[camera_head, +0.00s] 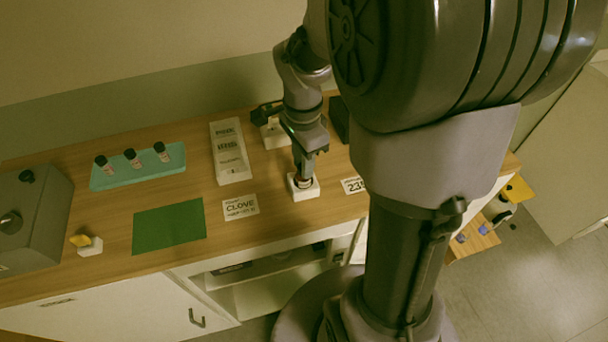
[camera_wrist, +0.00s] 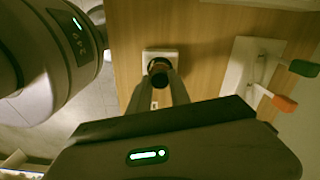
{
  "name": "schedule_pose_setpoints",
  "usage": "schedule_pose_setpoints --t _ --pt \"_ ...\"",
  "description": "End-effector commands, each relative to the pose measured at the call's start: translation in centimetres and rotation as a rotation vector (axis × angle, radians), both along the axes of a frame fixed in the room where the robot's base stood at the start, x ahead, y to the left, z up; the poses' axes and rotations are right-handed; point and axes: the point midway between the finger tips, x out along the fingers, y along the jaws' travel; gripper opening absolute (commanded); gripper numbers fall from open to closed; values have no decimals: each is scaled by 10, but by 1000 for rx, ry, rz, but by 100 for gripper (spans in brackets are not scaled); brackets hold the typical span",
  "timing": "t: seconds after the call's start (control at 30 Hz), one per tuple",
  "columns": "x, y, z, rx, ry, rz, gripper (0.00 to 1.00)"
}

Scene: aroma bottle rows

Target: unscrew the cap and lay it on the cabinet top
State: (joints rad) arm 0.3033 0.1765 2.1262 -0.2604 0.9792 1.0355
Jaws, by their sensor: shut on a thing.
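A small dark bottle (camera_head: 303,183) stands in a square white holder (camera_head: 304,194) on the wooden cabinet top (camera_head: 275,228). My gripper (camera_head: 304,174) points down at it from above and is shut on the black cap. In the wrist view the fingers (camera_wrist: 159,84) converge on the round black cap (camera_wrist: 159,66), with the white holder (camera_wrist: 148,54) around and behind it. The bottle looks upright. The fingers and cap hide most of it, and I cannot tell whether the cap is still threaded on.
A teal tray (camera_head: 110,183) holds three dark-capped bottles. A green mat (camera_head: 168,227), a CLOVE card (camera_head: 240,207), a "23" card (camera_head: 353,185) and a white label board (camera_head: 230,152) lie nearby. A grey box (camera_head: 38,220) stands at left.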

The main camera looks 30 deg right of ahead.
Motion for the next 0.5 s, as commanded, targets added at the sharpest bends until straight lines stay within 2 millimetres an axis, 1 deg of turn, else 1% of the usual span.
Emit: schedule_pose_setpoints --t 0.07,0.5 --pt "0 0 1 0 1 54 0" --pt "0 0 3 1 1 728 0"
